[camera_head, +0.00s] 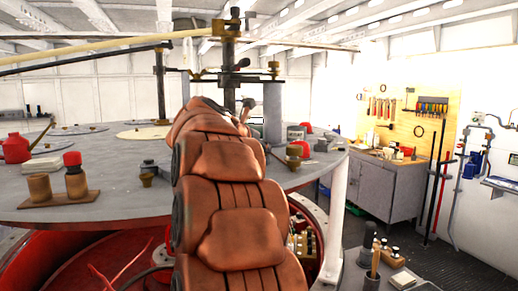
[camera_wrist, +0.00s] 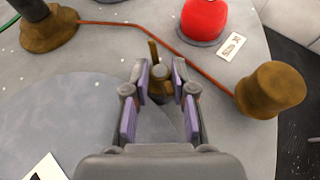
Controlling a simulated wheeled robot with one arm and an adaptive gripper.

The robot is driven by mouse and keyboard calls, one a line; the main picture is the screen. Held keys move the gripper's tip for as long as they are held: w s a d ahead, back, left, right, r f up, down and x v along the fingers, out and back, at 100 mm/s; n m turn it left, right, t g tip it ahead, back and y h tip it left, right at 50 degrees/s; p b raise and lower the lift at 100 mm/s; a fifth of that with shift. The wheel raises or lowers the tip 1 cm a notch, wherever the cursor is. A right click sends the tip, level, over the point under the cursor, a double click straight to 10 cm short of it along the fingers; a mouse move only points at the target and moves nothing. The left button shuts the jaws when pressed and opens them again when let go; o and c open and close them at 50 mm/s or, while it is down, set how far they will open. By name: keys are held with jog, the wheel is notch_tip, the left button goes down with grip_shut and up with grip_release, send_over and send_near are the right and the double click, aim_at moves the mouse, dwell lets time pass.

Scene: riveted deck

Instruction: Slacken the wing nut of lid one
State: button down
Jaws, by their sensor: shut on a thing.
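In the wrist view, my gripper (camera_wrist: 160,82) has its two purple-padded fingers closed in on a small brass wing nut (camera_wrist: 161,90). One brass wing stands up between the fingertips; the fingers hide part of the rest. The grey surface under it is probably a lid, but I cannot tell its edge there. A small white card (camera_wrist: 230,46) with dark marks lies to the upper right; I cannot read it. In the head view my own padded arm hides the gripper and the nut.
Around the gripper in the wrist view are a red dome (camera_wrist: 204,18), a brown knob (camera_wrist: 271,89) at right, another (camera_wrist: 48,28) at upper left, and a thin red rod (camera_wrist: 190,60) running between them. In the head view, a round deck (camera_head: 110,205) carries bottles and tools.

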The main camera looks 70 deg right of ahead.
dwell(0.4)
jog(key=c, duration=1.1)
grip_release()
jog(key=shift+d, duration=0.15)
jog(key=shift+o, duration=0.7)
jog(key=v, duration=1.2)
